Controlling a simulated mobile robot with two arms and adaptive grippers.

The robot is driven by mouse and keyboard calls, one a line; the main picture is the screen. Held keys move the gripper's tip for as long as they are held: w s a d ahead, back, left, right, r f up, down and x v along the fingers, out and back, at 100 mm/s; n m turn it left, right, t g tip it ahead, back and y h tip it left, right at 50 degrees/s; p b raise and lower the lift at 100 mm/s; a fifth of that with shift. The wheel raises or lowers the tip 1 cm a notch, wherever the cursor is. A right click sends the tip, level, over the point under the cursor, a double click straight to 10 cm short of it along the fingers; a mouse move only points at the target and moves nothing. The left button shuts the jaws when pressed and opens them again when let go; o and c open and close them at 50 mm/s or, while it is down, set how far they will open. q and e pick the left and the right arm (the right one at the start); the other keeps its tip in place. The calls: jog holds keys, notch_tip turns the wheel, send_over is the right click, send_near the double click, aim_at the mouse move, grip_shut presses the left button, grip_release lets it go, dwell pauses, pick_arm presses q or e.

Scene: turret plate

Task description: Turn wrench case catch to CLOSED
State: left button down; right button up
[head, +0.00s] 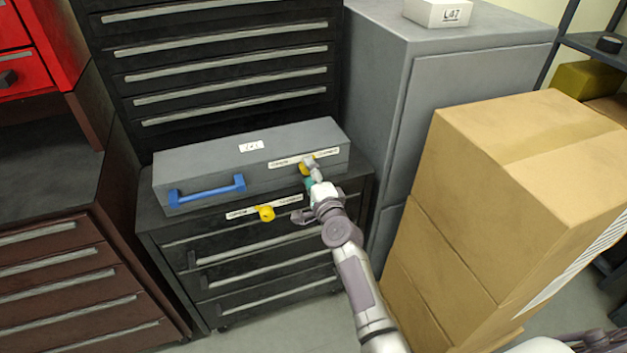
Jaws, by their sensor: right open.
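The grey wrench case (205,171) lies on top of a black drawer cabinet, with a blue handle (206,190) on its front. A yellow catch (306,161) sits on a pale label strip at the right of the case front. The strip's lettering is too small to read. My right gripper (314,174) is at this catch, open, and partly covers it. I cannot tell whether its fingers touch the catch or how the catch is turned. My left gripper is not in view.
A second yellow catch (265,212) with its own label strip is on the black cabinet (222,252) below the case. Stacked cardboard boxes (470,215) stand close to the right of my arm. A grey cabinet (475,75) stands behind them. Brown drawers (75,260) are at left.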

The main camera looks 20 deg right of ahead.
jog(key=s, duration=1.1)
jog(key=shift+s+d, duration=0.2)
jog(key=shift+s, duration=0.2)
jog(key=s+a+f+n+g, duration=0.1)
jog(key=s+f+n+g, duration=0.3)
jog(key=f, duration=0.8)
jog(key=s+a+f+n+g+y, duration=0.1)
jog(key=s+a+f+n+g, duration=0.15)
jog(key=s+f, duration=0.7)
jog(key=s+a+f+n+g, duration=0.1)
jog(key=s+f+n+g, duration=0.3)
jog(key=f, duration=1)
jog(key=s+d+f+n+g, duration=0.2)
jog(key=s+f, duration=0.3)
jog(key=s, duration=0.5)
jog(key=s+d+f+n+g+h, duration=0.1)
jog(key=s+d+f+n+g, duration=0.1)
jog(key=s, duration=0.8)
jog(key=s+d+f+n+g, duration=0.2)
jog(key=s+f+n, duration=0.3)
jog(key=s+f, duration=0.4)
jog(key=shift+s+d+n+h, duration=0.3)
jog(key=shift+s+d+n, duration=0.05)
jog(key=shift+s+d, duration=0.5)
jog(key=shift+g, duration=0.25)
